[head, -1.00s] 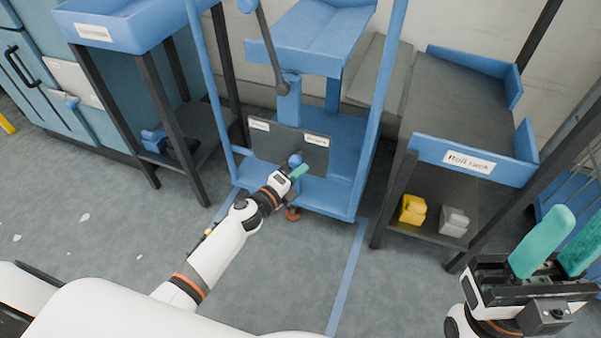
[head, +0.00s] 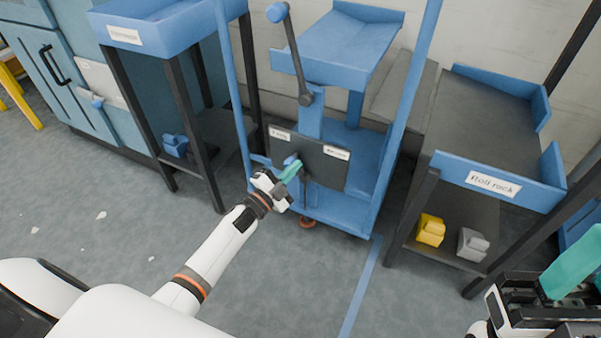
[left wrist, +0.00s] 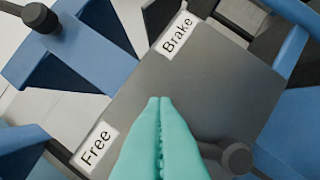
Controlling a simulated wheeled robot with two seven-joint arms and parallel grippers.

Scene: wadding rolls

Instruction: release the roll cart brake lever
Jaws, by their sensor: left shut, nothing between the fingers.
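The blue roll cart (head: 335,205) stands ahead of me. Its dark plate (head: 320,169) has a "Free" label (left wrist: 97,147) at one end and a "Brake" label (left wrist: 178,33) at the other. The brake lever's blue knob (head: 291,160) is at my left fingertips, towards the left label side. In the left wrist view the lever's dark pivot (left wrist: 237,158) shows right of the fingers; its arm runs behind them. My left gripper (head: 291,172) is shut and empty, in front of the plate; contact cannot be told. My right gripper (head: 575,272) is partly cut off at the right edge.
A long lever (head: 291,52) with a blue knob rises above the plate. A roll rack (head: 492,182) stands right, with yellow (head: 431,230) and grey (head: 473,244) blocks on its shelf. A blue-topped stand (head: 125,35) is left.

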